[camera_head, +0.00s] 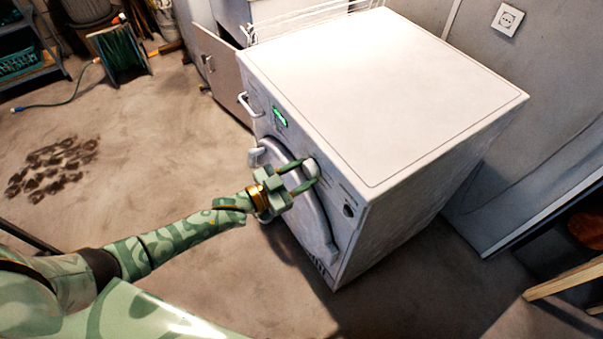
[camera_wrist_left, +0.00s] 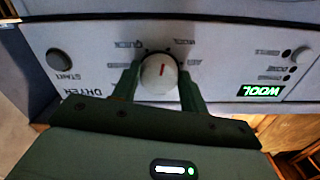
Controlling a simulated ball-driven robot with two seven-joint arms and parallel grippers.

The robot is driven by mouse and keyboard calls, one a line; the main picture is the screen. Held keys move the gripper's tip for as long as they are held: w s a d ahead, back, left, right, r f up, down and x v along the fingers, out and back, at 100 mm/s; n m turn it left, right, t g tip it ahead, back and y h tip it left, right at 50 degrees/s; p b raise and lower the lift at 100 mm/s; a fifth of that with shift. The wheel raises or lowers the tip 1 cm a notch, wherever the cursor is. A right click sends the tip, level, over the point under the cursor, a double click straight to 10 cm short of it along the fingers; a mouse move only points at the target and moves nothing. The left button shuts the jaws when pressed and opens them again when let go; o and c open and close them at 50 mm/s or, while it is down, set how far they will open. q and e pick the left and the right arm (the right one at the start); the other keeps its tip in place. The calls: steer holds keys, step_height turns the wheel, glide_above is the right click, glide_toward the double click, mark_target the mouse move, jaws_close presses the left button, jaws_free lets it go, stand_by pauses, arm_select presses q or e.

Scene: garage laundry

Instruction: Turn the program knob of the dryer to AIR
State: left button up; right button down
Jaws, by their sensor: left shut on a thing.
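The white dryer (camera_head: 400,90) stands with its front towards my left arm. Its program knob (camera_head: 311,168) is pale and round, with a red mark that points up in the left wrist view (camera_wrist_left: 158,73). My left gripper (camera_head: 306,173) is shut on the knob, one finger on each side. The lit green display (camera_head: 281,117) reads WOOL, upside down in the left wrist view (camera_wrist_left: 261,91). Small labels ring the knob; most are hard to read and the gripper hides the lower ones. My right gripper is in neither view.
A round start button (camera_head: 348,210) sits on the panel beyond the knob. The dryer's round door (camera_head: 315,220) is below my gripper. An open cabinet door (camera_head: 220,75) stands behind left. A hose reel (camera_head: 120,50) is at the back left. The floor at left is mostly free.

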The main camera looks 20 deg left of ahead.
arm_select(q)
steer(key=m, duration=0.5)
steer(key=shift+f+m, duration=0.15)
steer(key=shift+m, duration=0.15)
steer(key=m, duration=0.4)
steer(key=shift+a+b, duration=0.1)
steer(key=shift+b, duration=0.25)
steer(key=shift+m, duration=0.9)
steer(key=o, duration=0.9)
steer(key=shift+w+r, duration=0.1)
steer(key=shift+r, duration=0.15)
steer(key=shift+o, duration=0.2)
steer(key=shift+a, duration=0.1)
